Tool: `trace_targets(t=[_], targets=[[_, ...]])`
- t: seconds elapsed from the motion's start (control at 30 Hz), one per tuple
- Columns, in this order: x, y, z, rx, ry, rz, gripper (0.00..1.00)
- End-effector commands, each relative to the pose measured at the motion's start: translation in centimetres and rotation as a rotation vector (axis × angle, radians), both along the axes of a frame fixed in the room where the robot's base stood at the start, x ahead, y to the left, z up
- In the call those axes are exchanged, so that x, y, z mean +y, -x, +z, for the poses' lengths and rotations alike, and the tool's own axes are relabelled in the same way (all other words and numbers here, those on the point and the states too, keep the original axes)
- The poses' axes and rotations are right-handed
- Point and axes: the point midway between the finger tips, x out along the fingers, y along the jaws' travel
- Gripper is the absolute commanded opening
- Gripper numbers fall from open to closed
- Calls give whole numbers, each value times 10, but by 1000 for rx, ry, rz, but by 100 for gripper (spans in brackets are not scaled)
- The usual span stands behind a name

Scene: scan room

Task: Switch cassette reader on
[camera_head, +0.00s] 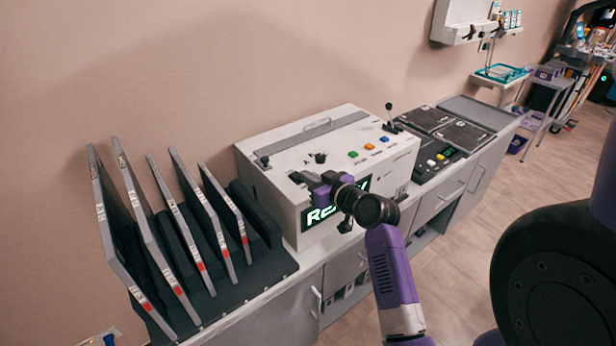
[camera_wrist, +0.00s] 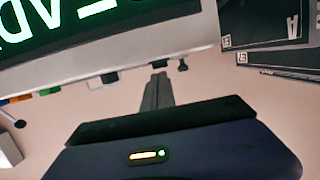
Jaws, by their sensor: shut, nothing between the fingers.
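The cassette reader (camera_head: 290,150) is a white box on the counter with a handled lid, small dark controls and several coloured buttons on top. Its front screen (camera_head: 350,198) is lit with green letters that seem to read "READY", partly hidden by my arm; the letters also show in the wrist view (camera_wrist: 98,8). My gripper (camera_head: 303,178) is at the reader's upper front edge, left of the coloured buttons. In the wrist view my gripper (camera_wrist: 158,80) is shut and empty, its tips close to a small dark control (camera_wrist: 159,64). I cannot tell whether they touch.
A dark rack (camera_head: 250,280) with several upright cassettes stands left of the reader. A small black lever (camera_head: 389,112) rises at the reader's right end. Dark flat panels (camera_head: 460,137) and a button panel (camera_head: 437,160) lie farther right on the counter. Open floor lies in front.

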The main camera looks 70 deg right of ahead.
Motion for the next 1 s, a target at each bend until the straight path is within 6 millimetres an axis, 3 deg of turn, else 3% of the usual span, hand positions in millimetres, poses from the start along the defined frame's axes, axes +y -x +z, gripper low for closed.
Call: trace_targets(t=[0.37, 0.63, 1.0], targets=[[0, 0, -2, -2, 0, 0, 0], [0, 1, -15, -47, 29, -1, 0], [0, -3, 3, -44, 26, 1, 0]])
